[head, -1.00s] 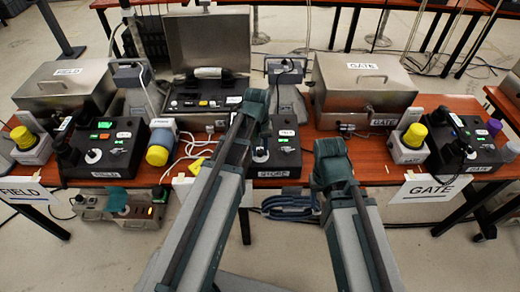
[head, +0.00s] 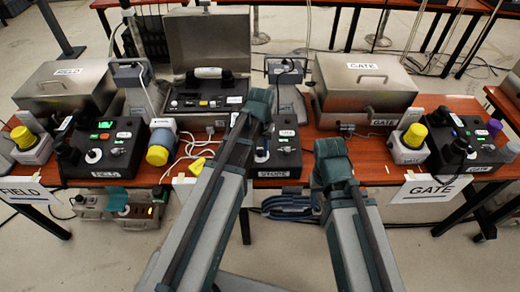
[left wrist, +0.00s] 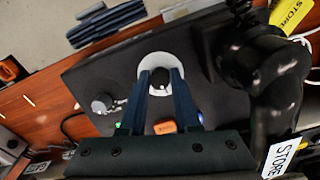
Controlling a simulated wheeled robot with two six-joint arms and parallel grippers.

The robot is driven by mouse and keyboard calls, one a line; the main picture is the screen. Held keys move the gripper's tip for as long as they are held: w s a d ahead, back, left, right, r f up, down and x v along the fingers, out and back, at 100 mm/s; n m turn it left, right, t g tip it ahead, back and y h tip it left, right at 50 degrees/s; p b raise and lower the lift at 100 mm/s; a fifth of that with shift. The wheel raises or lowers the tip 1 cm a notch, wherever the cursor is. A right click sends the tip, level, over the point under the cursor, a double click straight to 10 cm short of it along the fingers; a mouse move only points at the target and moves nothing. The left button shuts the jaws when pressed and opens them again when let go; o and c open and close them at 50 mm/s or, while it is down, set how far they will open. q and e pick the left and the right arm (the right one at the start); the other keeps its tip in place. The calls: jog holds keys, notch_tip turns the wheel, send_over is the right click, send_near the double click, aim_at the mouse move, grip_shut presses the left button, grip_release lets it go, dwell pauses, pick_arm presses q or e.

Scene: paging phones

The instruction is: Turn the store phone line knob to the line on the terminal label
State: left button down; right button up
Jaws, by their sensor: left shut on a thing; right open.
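The store phone (head: 285,158) is a black box with a STORE label on its front, on the middle of the table. Its line knob (left wrist: 158,79) is a small dark knob on a round white dial (left wrist: 154,59). My left gripper (left wrist: 160,75) is shut on the knob, one finger on each side. The fingers hide part of the dial, and I cannot read its marks. In the head view the white dial (head: 262,154) shows just right of my left arm. My right gripper (head: 331,165) is open and empty, in front of the table to the right.
An open metal case (head: 208,48) stands behind, left of the store phone. The FIELD phone (head: 100,155) is at left, the GATE phone (head: 470,145) at right. A black handset (left wrist: 262,75) lies close right of the knob in the left wrist view. White cables and a yellow piece (head: 198,166) lie left.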

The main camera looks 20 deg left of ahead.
aim_at(261, 153)
pick_arm(q)
jog(key=c, duration=0.6)
grip_release()
jog(key=shift+r, duration=0.15)
notch_tip(261, 153, up, 14)
jog(key=p, duration=1.4)
jog(key=shift+d+f, duration=0.1)
jog(key=shift+f, duration=0.1)
jog(key=shift+s, duration=0.1)
jog(key=s+d+m, duration=0.1)
jog(key=s+d, duration=0.2)
jog(key=s, duration=0.1)
jog(key=s+d+m, duration=0.1)
jog(key=s+d, duration=0.3)
jog(key=s, duration=0.1)
jog(key=s+d+m+y, duration=0.1)
jog(key=s+d+m, duration=0.1)
jog(key=s, duration=0.3)
jog(key=shift+s+d, duration=0.15)
jog(key=shift+d, duration=0.65)
